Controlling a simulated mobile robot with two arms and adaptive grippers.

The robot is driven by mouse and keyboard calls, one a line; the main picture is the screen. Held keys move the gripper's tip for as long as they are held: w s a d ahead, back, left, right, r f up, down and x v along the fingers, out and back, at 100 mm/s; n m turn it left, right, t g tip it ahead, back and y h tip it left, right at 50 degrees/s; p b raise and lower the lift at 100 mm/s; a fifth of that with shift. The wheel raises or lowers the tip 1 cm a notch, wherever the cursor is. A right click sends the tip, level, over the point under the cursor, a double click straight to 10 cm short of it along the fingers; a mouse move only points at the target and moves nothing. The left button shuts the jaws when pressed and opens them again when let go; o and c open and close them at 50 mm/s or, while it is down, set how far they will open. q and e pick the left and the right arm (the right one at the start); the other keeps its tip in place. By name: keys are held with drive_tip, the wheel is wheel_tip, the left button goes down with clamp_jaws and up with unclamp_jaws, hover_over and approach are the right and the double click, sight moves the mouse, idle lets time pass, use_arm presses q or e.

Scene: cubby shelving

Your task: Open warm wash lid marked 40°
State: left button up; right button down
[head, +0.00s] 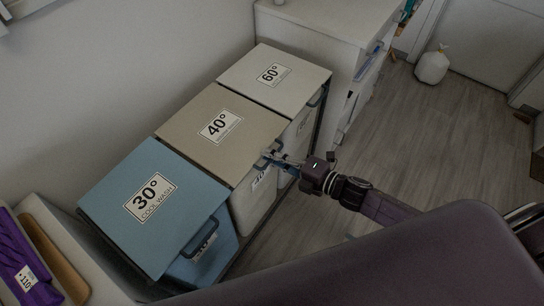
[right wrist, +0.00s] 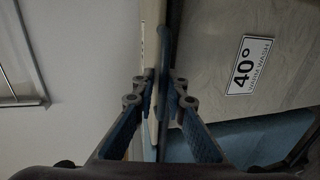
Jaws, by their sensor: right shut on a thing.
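The beige lid marked 40° (head: 190,135) lies down on the middle bin, level with the lids beside it. A dark handle bar sits at its front edge; in the right wrist view the bar (right wrist: 163,45) runs up between the fingers. My right gripper (head: 274,157) is at that front edge, and in the right wrist view its fingertips (right wrist: 160,92) are closed around the handle. A 40° warm wash label (right wrist: 249,65) shows to the right of the fingers there. The gripper partly hides the handle in the head view. My left gripper is not in view.
The blue 30° lid (head: 115,190) is nearer and the white 60° lid (head: 305,92) farther, both down. A white cabinet (head: 300,25) stands beyond the bins. A counter with a purple item (head: 15,255) is at lower left. Grey floor (head: 430,135) is open to the right.

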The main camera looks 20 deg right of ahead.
drive_tip(key=shift+s+d+f, duration=0.1)
drive_tip(key=shift+s+f, duration=0.1)
drive_tip(key=shift+f, duration=0.1)
